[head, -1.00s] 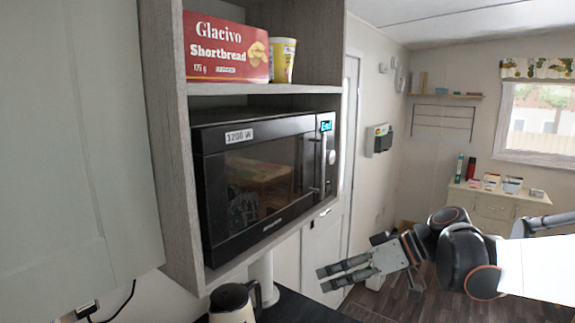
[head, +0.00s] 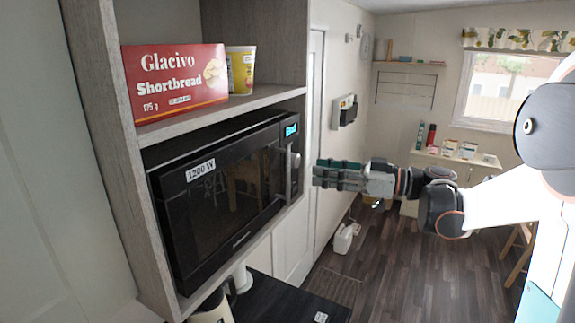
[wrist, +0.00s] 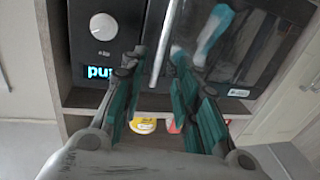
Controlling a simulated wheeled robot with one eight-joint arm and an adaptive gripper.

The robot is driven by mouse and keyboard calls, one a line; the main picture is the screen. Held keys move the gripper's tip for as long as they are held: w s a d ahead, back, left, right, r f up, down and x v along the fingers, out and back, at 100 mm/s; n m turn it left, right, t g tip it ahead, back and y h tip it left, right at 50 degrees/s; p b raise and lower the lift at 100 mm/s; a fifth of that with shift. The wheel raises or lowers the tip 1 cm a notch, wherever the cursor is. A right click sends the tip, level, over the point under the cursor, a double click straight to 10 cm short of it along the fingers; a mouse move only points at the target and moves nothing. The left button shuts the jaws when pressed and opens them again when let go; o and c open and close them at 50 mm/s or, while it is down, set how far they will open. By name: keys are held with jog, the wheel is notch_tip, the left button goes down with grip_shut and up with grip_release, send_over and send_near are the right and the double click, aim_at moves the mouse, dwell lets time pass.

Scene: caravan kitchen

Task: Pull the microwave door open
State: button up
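The black microwave (head: 160,190) sits in a wooden cabinet niche with its door (head: 225,205) shut. Its vertical bar handle (head: 288,178) is at the door's right edge, beside the control panel. My gripper (head: 318,174) is at handle height, just right of the handle, its fingers pointing at it. In the wrist view, which is upside down, my gripper (wrist: 153,64) is open, with teal-padded fingers apart. The silver handle (wrist: 163,45) lies between the fingertips in that picture. No contact with it can be made out.
A red shortbread box (head: 175,78) and a yellow tub (head: 240,70) stand on the shelf above the microwave. A dark counter (head: 265,300) with a kettle (head: 212,308) is below. The floor (head: 400,265) to the right is clear.

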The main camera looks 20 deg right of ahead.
jog(key=p, duration=0.1)
send_over(288, 197)
jog(key=shift+w, duration=0.3)
jog(key=shift+d, duration=0.1)
grip_shut()
